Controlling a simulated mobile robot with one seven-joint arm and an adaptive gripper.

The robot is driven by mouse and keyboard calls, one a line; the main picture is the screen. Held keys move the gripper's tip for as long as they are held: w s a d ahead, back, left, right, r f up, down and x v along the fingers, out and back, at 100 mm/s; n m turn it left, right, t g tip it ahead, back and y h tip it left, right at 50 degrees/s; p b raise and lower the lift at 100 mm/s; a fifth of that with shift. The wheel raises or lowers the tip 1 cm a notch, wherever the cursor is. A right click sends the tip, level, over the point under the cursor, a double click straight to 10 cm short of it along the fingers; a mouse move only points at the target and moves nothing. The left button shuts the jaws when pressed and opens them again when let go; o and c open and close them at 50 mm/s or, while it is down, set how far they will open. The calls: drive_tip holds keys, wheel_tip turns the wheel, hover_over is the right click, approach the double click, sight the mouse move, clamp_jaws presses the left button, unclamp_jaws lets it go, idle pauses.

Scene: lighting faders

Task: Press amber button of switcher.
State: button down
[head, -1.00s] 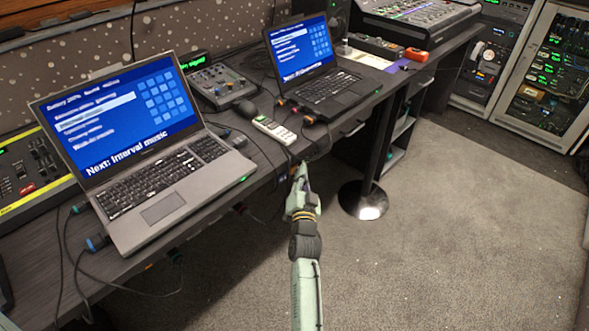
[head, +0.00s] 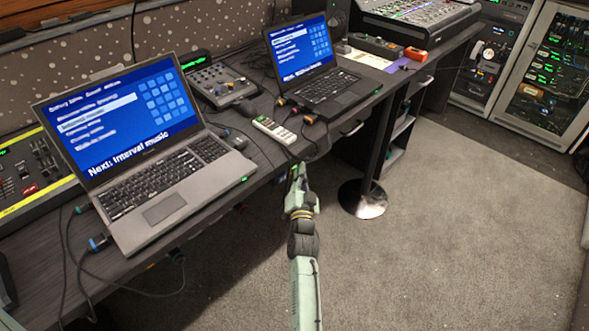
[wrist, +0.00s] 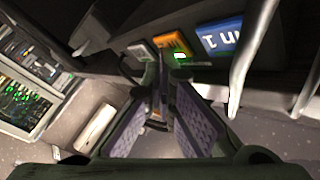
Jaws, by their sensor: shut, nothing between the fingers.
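In the wrist view the amber button (wrist: 173,43) sits near the top centre. A pale grey button (wrist: 141,50) is to its left and a blue panel with white lettering (wrist: 220,38) to its right. A small green light (wrist: 180,56) glows just below the amber button. My gripper (wrist: 167,78) is shut and empty, its tips just below the amber button in the picture. I cannot tell whether they touch it. In the head view my gripper (head: 298,170) is at the desk's front edge, and I cannot make out the amber button there.
The dark desk (head: 225,190) carries a large laptop (head: 165,207), a second laptop (head: 322,90), a small mixer (head: 218,82) and a cream device (head: 273,130). Cables lie near the desk edge. A post with a round base (head: 362,199) stands right of my arm. Floor farther right is clear.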

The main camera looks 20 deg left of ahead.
drive_tip(key=shift+s+d+f+b, duration=0.1)
drive_tip(key=shift+d+f+b, duration=0.1)
drive_tip(key=shift+b, duration=0.5)
drive_tip(key=shift+d+b, duration=0.15)
drive_tip(key=shift+b, duration=0.15)
drive_tip(key=shift+s+d+b, duration=0.1)
drive_tip(key=shift+d+b, duration=0.1)
drive_tip(key=shift+b, duration=0.25)
drive_tip(key=shift+d+r, duration=0.15)
drive_tip(key=shift+r, duration=0.05)
drive_tip(key=shift+s, duration=0.1)
drive_tip(key=d+b, duration=0.1)
drive_tip(key=b, duration=0.1)
drive_tip(key=s+d+b, duration=0.1)
drive_tip(key=d+b, duration=0.1)
drive_tip(key=b, duration=0.1)
drive_tip(key=d+b, duration=0.1)
drive_tip(key=b, duration=0.2)
drive_tip(key=shift+s+d, duration=0.35)
